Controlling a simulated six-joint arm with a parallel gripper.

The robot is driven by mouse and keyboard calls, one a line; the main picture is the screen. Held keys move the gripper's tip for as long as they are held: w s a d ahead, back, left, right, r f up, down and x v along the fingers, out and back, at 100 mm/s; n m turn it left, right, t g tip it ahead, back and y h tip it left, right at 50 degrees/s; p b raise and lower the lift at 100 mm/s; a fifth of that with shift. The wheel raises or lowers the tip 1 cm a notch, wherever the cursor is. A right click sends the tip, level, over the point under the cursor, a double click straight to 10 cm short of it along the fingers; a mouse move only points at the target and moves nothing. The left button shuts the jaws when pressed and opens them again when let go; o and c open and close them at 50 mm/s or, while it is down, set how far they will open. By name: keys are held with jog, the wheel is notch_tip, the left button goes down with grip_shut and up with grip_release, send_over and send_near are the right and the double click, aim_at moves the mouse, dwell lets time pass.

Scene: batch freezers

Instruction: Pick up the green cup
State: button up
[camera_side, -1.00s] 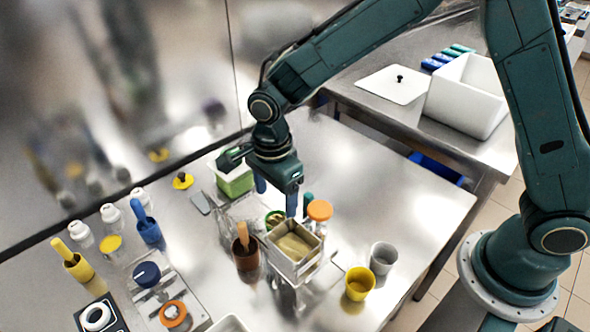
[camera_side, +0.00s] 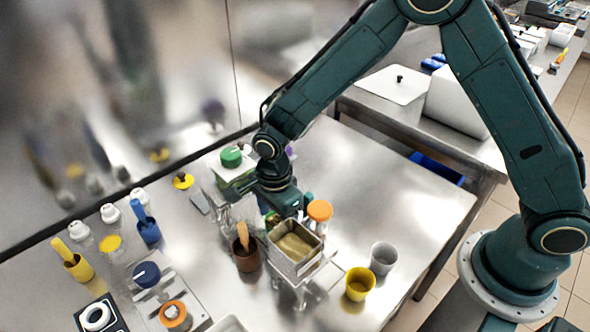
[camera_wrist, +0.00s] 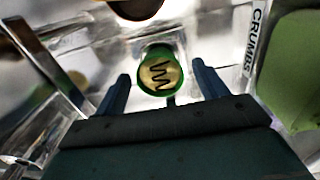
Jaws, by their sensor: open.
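The green cup (camera_wrist: 160,73) shows from above in the wrist view, with a tan filling and a dark zigzag line on top. My gripper (camera_wrist: 160,80) is open, with one blue finger on each side of the cup in that view. I cannot tell how deep the fingers reach or whether they touch it. In the side view my gripper (camera_side: 281,208) is low over the work table, and only a sliver of the green cup (camera_side: 271,219) shows beside it.
Close by in the side view stand a metal tin (camera_side: 296,247), an orange-lidded container (camera_side: 319,211) and a brown pot (camera_side: 246,258) with a wooden handle. A clear bin labelled CRUMBS (camera_wrist: 253,35) is right of the cup in the wrist view. The table's right side (camera_side: 400,195) is clear.

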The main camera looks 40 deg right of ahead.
jog(key=shift+f, duration=0.5)
jog(key=shift+c, duration=0.2)
jog(key=c, duration=1)
